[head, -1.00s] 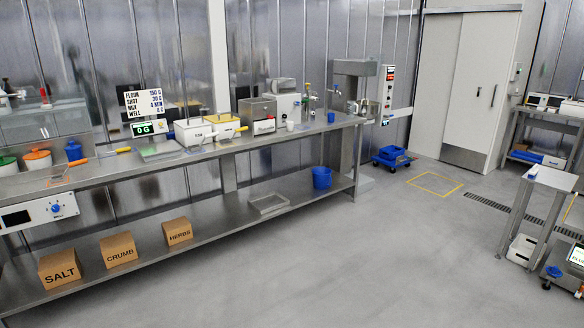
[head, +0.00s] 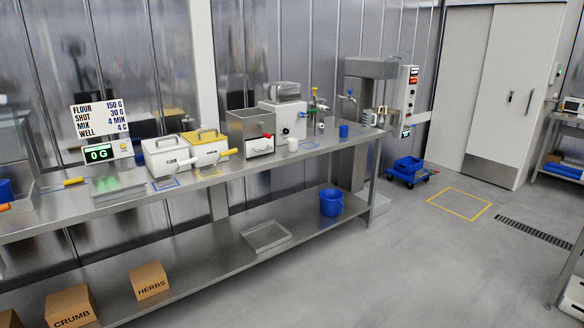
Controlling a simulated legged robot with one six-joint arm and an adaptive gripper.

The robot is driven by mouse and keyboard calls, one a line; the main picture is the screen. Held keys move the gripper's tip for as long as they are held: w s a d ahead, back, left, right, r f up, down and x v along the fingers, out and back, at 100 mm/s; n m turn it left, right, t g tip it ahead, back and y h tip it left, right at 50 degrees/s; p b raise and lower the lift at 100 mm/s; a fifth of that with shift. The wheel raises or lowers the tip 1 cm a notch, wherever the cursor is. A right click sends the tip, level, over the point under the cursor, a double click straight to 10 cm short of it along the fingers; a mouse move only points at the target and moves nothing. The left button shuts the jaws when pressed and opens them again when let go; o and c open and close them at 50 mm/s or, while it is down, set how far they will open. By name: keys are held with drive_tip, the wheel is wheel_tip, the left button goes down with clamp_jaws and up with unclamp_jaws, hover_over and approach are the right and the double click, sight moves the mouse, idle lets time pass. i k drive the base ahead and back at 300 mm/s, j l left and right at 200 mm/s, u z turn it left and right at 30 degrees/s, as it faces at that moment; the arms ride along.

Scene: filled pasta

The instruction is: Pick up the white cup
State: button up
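The white cup (head: 293,145) stands upright on the long steel counter (head: 330,142). It is near the counter's front edge, just right of a steel box machine with a white front. It looks small from here, and nothing covers it. A blue cup (head: 343,130) stands further right on the same counter. My gripper does not show in the head view.
A blue bucket (head: 331,202) and a grey tray (head: 266,237) sit on the lower shelf. The grey floor (head: 400,265) before the counter is clear.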

sight(293, 145)
drive_tip(key=i, duration=2.1)
drive_tip(key=i+l+u, duration=0.1)
drive_tip(key=i, duration=2)
